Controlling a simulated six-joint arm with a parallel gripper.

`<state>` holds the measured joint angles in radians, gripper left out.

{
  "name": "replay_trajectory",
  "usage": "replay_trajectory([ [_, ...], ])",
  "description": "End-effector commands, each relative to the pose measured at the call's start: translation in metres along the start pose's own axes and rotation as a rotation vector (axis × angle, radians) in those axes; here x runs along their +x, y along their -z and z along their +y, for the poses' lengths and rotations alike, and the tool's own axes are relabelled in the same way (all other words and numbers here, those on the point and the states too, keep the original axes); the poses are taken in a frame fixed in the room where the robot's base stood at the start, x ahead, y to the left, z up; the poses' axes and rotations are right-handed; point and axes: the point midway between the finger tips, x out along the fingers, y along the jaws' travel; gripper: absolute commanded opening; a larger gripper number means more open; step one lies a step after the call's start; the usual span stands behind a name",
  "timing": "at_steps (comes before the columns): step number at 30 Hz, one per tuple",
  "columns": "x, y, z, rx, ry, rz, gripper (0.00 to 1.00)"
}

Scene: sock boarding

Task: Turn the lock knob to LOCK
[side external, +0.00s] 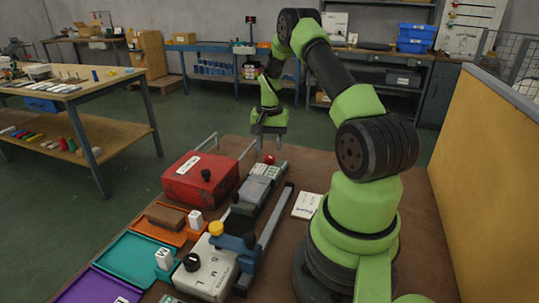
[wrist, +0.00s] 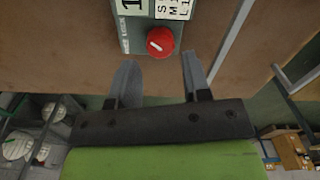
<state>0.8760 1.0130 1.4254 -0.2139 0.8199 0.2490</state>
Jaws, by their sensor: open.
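A red round knob (wrist: 160,42) with a short white mark sits at the end of a grey-green panel (wrist: 138,28) in the wrist view. The mark looks slanted, and I cannot read which setting it points at. The knob also shows in the side view (side external: 269,159), at the far end of a grey labelled unit (side external: 259,183). My gripper (wrist: 157,64) is open and empty. Its two fingers point toward the knob, one to each side, and the knob lies just beyond the gap. In the side view my gripper (side external: 270,138) hangs above the knob's end of the unit.
A red box (side external: 200,181) with a black knob stands left of the unit. A pale box marked S M L (side external: 208,270) with a black knob is nearer the camera. Teal (side external: 130,258) and orange (side external: 150,224) trays lie left. A white card (side external: 307,205) lies right.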

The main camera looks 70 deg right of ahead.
Motion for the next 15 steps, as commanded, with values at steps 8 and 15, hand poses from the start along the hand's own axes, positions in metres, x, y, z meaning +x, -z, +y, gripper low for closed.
replay_trajectory([
  [8,0.037,0.000,0.000,0.001,0.000,0.000,0.44],
  [15,0.042,0.000,0.000,0.002,0.002,0.002,0.44],
])
